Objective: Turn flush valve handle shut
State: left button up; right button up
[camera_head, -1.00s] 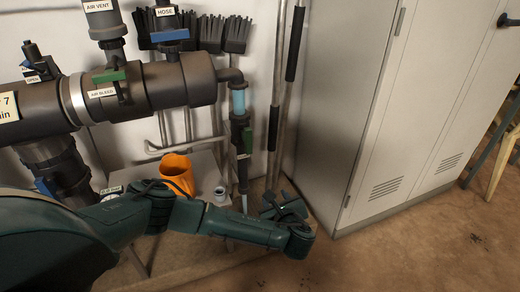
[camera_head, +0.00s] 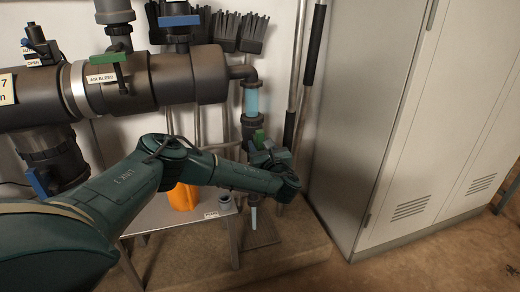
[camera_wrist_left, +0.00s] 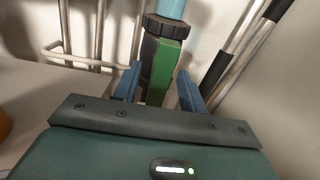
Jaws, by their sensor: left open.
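The flush valve appears to be the one on the thin vertical pipe below the clear blue tube. Its green handle (camera_head: 259,136) shows just above my left gripper (camera_head: 268,157) in the head view. In the left wrist view the green handle (camera_wrist_left: 163,66) lies along the dark valve body, roughly in line with the pipe. My left gripper's blue fingers (camera_wrist_left: 158,88) are open, one on each side of the handle's lower part, with gaps visible. Contact with the handle cannot be seen, and its lower end is hidden behind the gripper body. My right gripper is not in view.
The thick dark manifold pipe (camera_head: 180,78) carries another green handle (camera_head: 111,57) and blue handles. An orange cup (camera_head: 184,196) stands on a small table (camera_head: 165,215) below my arm. Metal poles (camera_head: 297,80) and a grey cabinet (camera_head: 385,120) stand right of the valve.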

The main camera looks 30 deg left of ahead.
pick_arm(q)
jog(key=shift+x, duration=0.9)
grip_shut()
